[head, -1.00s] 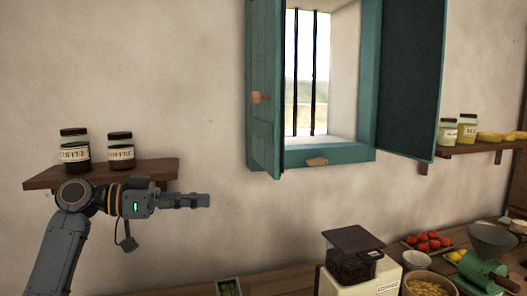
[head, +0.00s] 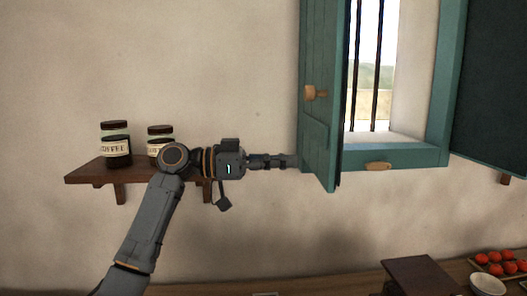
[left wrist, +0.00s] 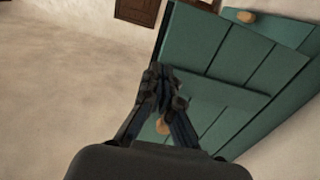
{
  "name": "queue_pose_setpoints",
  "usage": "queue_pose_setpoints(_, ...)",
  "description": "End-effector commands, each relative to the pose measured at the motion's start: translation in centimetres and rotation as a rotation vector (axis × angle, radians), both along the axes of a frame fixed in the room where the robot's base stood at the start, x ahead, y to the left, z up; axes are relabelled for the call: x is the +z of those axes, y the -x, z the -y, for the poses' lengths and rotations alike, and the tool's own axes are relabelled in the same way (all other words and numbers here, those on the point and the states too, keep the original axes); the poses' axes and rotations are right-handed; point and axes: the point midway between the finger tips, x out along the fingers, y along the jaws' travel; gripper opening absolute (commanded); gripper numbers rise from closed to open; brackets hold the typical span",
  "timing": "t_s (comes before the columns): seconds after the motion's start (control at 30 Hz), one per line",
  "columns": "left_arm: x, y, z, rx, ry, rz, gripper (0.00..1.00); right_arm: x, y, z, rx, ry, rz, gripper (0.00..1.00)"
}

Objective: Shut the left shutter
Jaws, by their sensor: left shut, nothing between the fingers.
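The left shutter (head: 319,60) is a teal plank panel that stands swung open, out from the wall on the left of the window. A wooden knob (head: 312,92) sits on its face. My left gripper (head: 296,161) is shut and empty, its tips at the lower left edge of the shutter, below the knob. I cannot tell whether they touch it. In the left wrist view the closed fingers (left wrist: 163,84) lie in front of the teal planks (left wrist: 235,55), and a wooden knob (left wrist: 161,127) shows partly behind them. My right gripper is out of view.
The barred window has a teal frame with a wooden piece (head: 378,166) on its lower rail. The right shutter (head: 492,90) is open. A shelf (head: 85,178) with coffee jars (head: 115,145) is behind my left arm. Tomatoes (head: 497,262) and a bowl (head: 487,285) are at the lower right.

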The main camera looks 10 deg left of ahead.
Motion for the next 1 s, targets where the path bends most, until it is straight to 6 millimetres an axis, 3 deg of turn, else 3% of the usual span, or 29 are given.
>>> queue_pose_setpoints(0.03,0.5,-0.2,1.2,-0.003,0.001,-0.004,0.00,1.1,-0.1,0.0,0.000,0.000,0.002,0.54)
queue_pose_setpoints(0.2,0.5,-0.9,4.1,-0.001,0.001,-0.003,0.00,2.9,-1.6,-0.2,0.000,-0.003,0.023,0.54)
queue_pose_setpoints(0.4,0.1,-1.4,6.0,0.001,0.001,-0.003,0.00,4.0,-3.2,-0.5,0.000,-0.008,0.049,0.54)
queue_pose_setpoints(1.0,-0.2,-1.4,6.7,0.020,0.000,0.000,0.00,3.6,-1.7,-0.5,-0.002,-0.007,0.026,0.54)
